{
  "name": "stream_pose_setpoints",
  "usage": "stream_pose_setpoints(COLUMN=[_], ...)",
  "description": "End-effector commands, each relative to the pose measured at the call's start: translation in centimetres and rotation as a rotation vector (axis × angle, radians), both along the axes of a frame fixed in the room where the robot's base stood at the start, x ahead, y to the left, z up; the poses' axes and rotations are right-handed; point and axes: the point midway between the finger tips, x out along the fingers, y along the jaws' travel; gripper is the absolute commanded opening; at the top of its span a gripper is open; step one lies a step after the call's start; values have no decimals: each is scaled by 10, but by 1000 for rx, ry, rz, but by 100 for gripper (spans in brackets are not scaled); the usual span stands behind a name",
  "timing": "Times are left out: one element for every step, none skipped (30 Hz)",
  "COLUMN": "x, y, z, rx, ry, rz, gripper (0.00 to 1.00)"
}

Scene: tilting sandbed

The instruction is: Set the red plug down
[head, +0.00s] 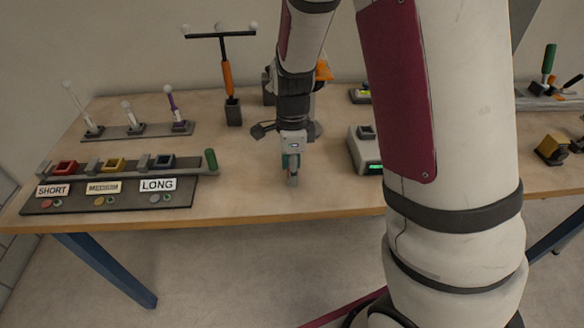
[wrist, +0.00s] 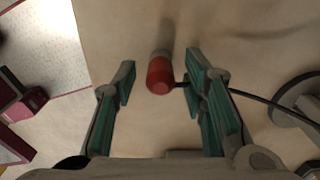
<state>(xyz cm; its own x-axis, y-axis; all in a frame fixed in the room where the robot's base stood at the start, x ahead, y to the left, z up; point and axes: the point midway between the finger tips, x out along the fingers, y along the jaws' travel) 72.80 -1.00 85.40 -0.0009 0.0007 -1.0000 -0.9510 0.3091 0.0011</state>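The red plug (wrist: 160,76) shows in the wrist view between my fingertips, a short red cylinder with a greyish part behind it. In the head view my gripper (head: 292,167) points down, low over the front middle of the wooden table (head: 240,190). I cannot make out the red of the plug there. Whether the plug stands fully on the table is hard to tell.
A rack with SHORT, MEDIUM and LONG labels (head: 105,188) lies at the front left. An orange-handled T-shaped tool (head: 227,80) stands behind. A grey device with a green display (head: 365,150) is close on the right. A thin dark cable (wrist: 250,97) runs beside my right finger.

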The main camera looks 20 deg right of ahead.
Motion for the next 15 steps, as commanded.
stream_pose_setpoints(x=[0,0,0,0,1,1,1,1,1,1,1,0,1,1,1], y=[0,0,0,0,0,0,0,0,0,0,1,0,0,0,0], z=[2,3,6,10,13,20,25,31,40,46,53,61,68,74,81], rx=[0,0,-1,0,0,0,-1,-1,0,0,0,0,0,0,0], ry=[-1,-1,-2,-3,-4,-4,-5,-5,-5,-6,-5,-5,-6,-5,-5], rz=[0,0,1,1,1,1,1,1,2,2,2,1,0,1,1], gripper=[39,39,39,39,39,39,39,39,39,39,39,39,39,39,39])
